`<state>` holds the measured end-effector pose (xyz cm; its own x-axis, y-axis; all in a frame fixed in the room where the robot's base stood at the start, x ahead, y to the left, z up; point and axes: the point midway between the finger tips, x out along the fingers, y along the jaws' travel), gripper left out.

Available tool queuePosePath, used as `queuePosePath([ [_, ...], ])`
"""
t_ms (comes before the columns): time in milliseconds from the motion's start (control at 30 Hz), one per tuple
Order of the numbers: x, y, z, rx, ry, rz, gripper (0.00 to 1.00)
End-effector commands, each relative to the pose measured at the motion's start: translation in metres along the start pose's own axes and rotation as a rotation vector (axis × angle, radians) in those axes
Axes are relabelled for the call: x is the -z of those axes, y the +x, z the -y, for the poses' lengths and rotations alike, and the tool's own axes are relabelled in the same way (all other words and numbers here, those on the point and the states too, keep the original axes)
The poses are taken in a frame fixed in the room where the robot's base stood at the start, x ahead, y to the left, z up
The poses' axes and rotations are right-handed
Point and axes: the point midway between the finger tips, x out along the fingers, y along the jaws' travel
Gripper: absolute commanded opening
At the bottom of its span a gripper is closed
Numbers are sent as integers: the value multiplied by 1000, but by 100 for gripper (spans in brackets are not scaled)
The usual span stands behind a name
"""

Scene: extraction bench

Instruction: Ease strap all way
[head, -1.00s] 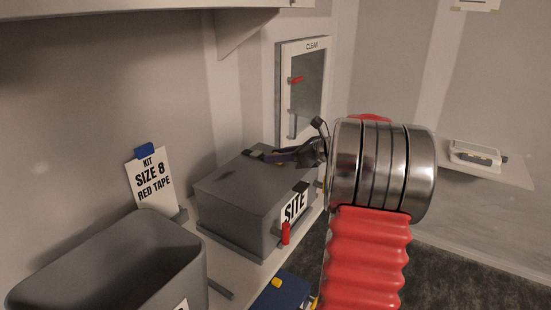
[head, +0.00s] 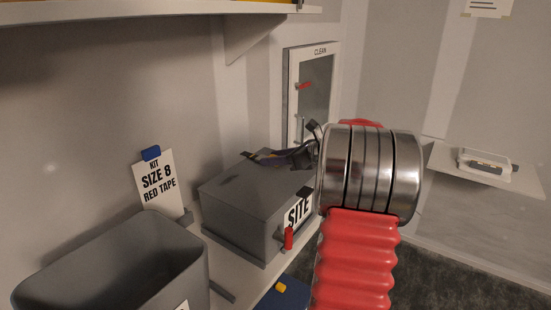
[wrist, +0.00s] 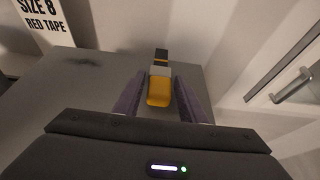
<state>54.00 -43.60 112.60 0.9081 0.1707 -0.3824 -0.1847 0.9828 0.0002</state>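A strap with a dark webbing end (wrist: 161,56) and a yellow tab (wrist: 159,91) below a pale band lies over the lid of the grey box (head: 240,186), seen in the wrist view. My gripper (wrist: 159,74) has two purple fingers, one on each side of the yellow tab. A narrow gap shows at the left of the tab; the right finger is very close, and I cannot tell if it touches. In the head view my gripper (head: 258,156) is low over the back of the lid, and the strap is hard to make out there.
The box stands on a pale bench, with a SITE label (head: 298,211) and a red tab (head: 288,238) on its front. An open grey bin (head: 40,284) and a kit card (head: 158,182) are at left. A CLEAN cabinet (head: 317,85) is behind.

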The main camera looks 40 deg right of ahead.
Motion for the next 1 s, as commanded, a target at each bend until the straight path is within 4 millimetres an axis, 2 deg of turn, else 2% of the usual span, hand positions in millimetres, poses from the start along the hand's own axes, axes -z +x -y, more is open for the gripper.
queuePosePath([
  [100, 0, 0, 0, 1, 0, 0, 45],
  [467, 1, -6, 1, 3, 1, -1, 45],
  [667, 0, -28, 1, 5, 1, 0, 45],
  [1000, 1, -88, 2, 6, 1, -1, 45],
])
